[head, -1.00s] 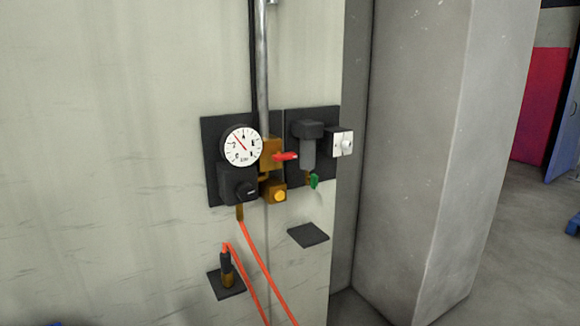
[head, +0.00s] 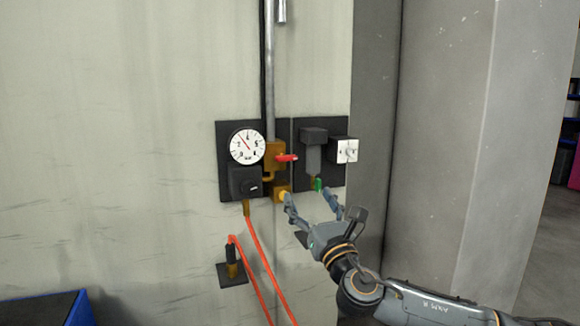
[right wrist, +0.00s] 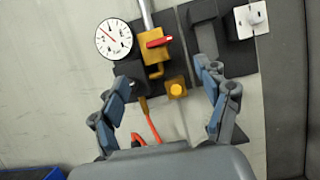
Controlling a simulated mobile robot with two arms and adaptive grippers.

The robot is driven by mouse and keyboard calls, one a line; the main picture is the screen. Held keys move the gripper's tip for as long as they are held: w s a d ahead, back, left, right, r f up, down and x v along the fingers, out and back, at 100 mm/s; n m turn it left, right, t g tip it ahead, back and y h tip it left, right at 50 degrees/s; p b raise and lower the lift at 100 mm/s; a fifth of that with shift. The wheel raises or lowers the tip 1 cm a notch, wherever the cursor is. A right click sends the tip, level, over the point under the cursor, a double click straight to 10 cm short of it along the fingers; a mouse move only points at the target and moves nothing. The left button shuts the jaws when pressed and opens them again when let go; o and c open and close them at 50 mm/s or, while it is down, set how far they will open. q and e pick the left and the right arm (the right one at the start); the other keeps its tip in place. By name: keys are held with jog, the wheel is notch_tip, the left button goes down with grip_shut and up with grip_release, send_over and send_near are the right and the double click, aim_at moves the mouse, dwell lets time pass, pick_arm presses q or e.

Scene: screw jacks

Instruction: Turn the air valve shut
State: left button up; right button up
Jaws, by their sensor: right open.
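The air valve is a brass body (head: 273,157) on the vertical metal pipe, with a red lever handle (head: 287,158) sticking out sideways to the right. In the right wrist view the red handle (right wrist: 159,42) lies above the middle, ahead of the fingers. My right gripper (head: 312,200) is open and empty, below the red handle and apart from it, its fingers pointing up toward the panel. In the right wrist view the two fingers (right wrist: 165,80) stand wide apart. My left gripper is not in view.
A round white gauge (head: 247,146) and a black regulator (head: 245,182) sit left of the valve. A dark filter (head: 313,150) and a white switch box (head: 347,151) sit right. Orange hoses (head: 262,260) hang below. A blue bin (head: 50,308) stands at lower left.

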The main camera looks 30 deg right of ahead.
jog(key=p, duration=0.3)
send_near(286, 158)
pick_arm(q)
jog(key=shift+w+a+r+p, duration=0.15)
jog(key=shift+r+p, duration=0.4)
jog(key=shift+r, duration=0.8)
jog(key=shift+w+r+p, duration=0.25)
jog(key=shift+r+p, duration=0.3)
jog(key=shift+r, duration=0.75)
pick_arm(e)
jog(key=x, duration=0.9)
jog(key=shift+w+d+f, duration=0.2)
jog(key=shift+d+f, duration=0.05)
jog(key=shift+f, duration=0.05)
jog(key=c, duration=1.2)
jog(key=shift+o, duration=0.2)
